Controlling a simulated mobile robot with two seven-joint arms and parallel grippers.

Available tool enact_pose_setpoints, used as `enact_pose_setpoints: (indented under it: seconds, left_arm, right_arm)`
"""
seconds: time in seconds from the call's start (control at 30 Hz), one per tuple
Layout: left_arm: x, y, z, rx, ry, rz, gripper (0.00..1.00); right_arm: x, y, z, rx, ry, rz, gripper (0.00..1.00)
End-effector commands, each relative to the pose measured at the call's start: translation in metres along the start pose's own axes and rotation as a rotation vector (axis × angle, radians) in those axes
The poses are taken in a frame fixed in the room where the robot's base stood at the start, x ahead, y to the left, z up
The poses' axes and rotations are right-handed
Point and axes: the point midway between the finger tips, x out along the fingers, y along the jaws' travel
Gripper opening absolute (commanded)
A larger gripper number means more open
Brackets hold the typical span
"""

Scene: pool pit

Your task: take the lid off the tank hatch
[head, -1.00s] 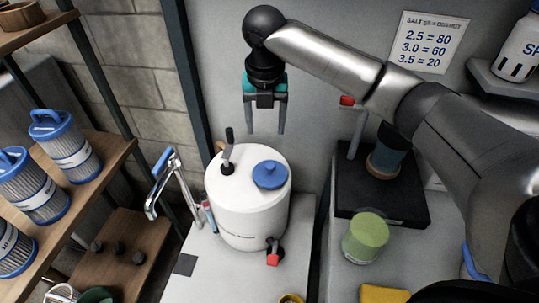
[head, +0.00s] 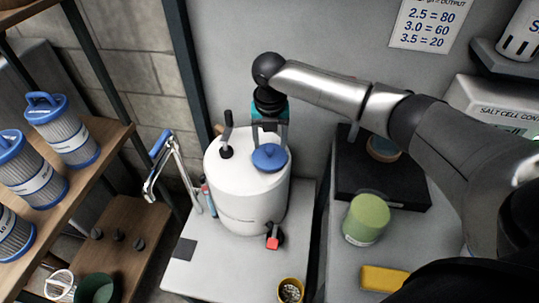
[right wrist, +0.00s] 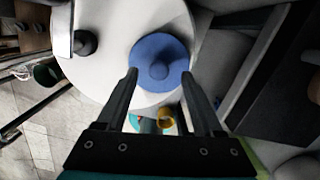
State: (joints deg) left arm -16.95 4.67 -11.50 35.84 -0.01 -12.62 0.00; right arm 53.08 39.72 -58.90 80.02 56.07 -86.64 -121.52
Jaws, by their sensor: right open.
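The white tank (head: 240,205) stands upright on a grey table. Its blue round lid (head: 268,158), with a small knob on top, sits on the right part of the tank top. My right gripper (head: 269,140) hangs above and just behind the lid in the head view. In the right wrist view its two fingers (right wrist: 158,80) are open, with the blue lid (right wrist: 160,60) just beyond and between their tips. Nothing is held. Whether the fingertips touch the lid cannot be told. My left gripper is not in view.
A black handle (head: 227,142) stands up from the tank top, left of the lid. A red-handled valve (head: 273,241) is low on the tank front. Blue-capped filters (head: 65,135) fill the left shelf. A green canister (head: 366,219) and yellow sponge (head: 384,279) are right.

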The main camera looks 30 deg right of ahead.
Motion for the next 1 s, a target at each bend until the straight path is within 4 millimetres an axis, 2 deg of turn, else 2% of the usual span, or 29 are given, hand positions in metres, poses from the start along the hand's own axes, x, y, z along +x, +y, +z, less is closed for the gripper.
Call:
enact_pose_setpoints:
  seconds: [0.03, 0.13, 0.4, 1.0]
  left_arm:
    - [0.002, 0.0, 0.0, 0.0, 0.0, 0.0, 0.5]
    - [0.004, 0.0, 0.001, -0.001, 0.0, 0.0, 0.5]
    - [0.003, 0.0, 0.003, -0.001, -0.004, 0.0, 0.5]
    - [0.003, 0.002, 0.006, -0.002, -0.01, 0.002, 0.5]
  right_arm:
    - [0.009, 0.001, -0.001, 0.001, 0.001, 0.0, 0.69]
    - [0.017, 0.001, 0.0, 0.0, 0.0, 0.001, 0.69]
    - [0.019, 0.001, 0.0, -0.001, -0.001, 0.002, 0.69]
    - [0.019, 0.001, 0.0, 0.0, -0.001, 0.001, 0.01]
